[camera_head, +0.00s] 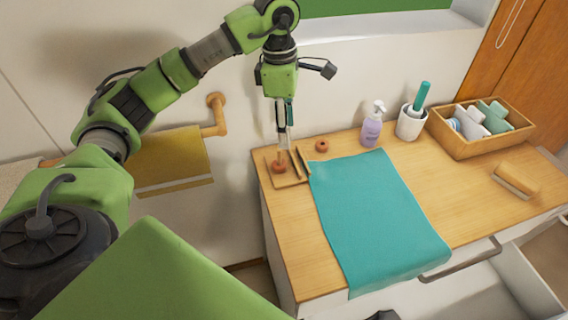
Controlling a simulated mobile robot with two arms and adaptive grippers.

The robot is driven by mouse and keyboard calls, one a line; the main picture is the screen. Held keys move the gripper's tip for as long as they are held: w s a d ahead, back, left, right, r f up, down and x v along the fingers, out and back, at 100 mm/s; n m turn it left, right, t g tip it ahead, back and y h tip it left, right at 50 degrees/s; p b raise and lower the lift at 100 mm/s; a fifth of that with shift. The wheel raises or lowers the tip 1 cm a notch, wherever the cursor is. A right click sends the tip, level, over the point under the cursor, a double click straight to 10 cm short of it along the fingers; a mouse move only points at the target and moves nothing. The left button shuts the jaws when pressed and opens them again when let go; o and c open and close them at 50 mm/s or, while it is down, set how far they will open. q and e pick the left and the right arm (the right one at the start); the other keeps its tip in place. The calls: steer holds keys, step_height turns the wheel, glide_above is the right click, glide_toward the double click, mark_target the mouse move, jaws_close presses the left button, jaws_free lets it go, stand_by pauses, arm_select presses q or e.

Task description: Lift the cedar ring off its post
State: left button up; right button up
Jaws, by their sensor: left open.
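A reddish-brown ring (279,167), which looks like the cedar ring, sits low around a pale upright post (282,148) on a small wooden base (291,182). The base stands at the left back corner of the wooden cart top. My left gripper (284,130) points down from above, over the post. It is open, its fingers near the upper part of the post and above the ring. I cannot tell whether they touch the post. A second, similar ring (322,146) lies on the cart top to the right. My right gripper does not show.
Thin dark sticks (303,160) are beside the post. A teal cloth (375,215) covers the middle of the top. A lilac pump bottle (371,130), a white cup (410,123) and a wooden box (470,145) stand at the back. A wooden bracket (215,115) projects from the wall at left.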

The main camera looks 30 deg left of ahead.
mark_target(279, 160)
arm_select(q)
steer(key=shift+s+a+r+y, duration=0.1)
steer(key=shift+a+y, duration=0.05)
steer(key=shift+a, duration=0.35)
steer(key=shift+a+r+y, duration=0.1)
steer(key=shift+a+y, duration=0.05)
steer(key=shift+a, duration=0.35)
steer(key=f, duration=0.4)
steer(key=f+p, duration=0.1)
steer(key=f, duration=0.3)
steer(key=shift+s+a, duration=0.1)
steer(key=shift+a, duration=0.1)
steer(key=f+p, duration=0.1)
steer(key=f, duration=0.2)
steer(key=f+p, duration=0.1)
steer(key=f, duration=0.1)
steer(key=shift+w+p, duration=0.35)
steer(key=shift+f, duration=0.2)
steer(key=shift+d, duration=0.1)
steer(key=c, duration=0.9)
